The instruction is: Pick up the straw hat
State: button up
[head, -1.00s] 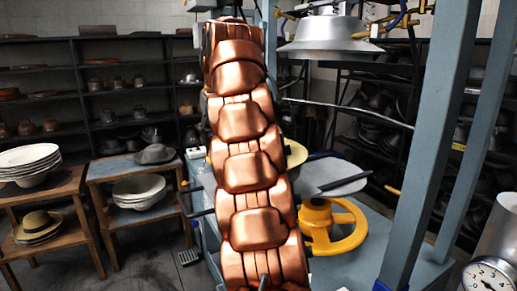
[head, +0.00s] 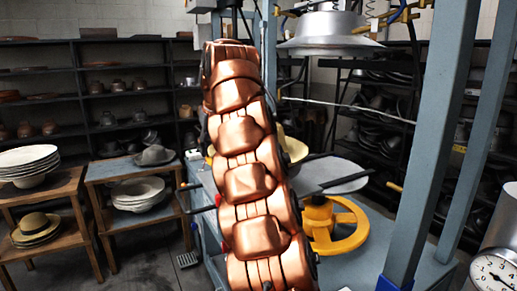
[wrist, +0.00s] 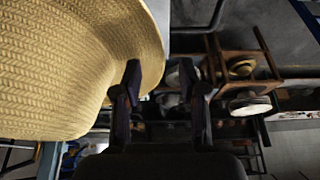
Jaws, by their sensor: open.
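A pale woven straw hat (wrist: 60,65) fills the upper left of the wrist view, very close to the camera. In the head view only a yellowish part of it (head: 296,149) shows behind my copper arm. My gripper (wrist: 166,85) is open. Its left finger overlaps the hat in the picture, and the hat's right edge shows between the fingers. I cannot tell whether they touch. The head view hides the gripper behind the arm. Another straw hat with a dark band (head: 38,224) lies on a low wooden stand at the left.
A yellow handwheel (head: 345,228) and a grey round plate (head: 335,178) sit right of my arm. A metal press head (head: 332,32) hangs above. Blue posts (head: 438,150) and a gauge (head: 495,270) stand at the right. Wooden stands with pale hats (head: 138,190) are at the left.

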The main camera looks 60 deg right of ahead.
jog(key=shift+x, duration=0.8)
jog(key=shift+c, duration=0.4)
grip_shut()
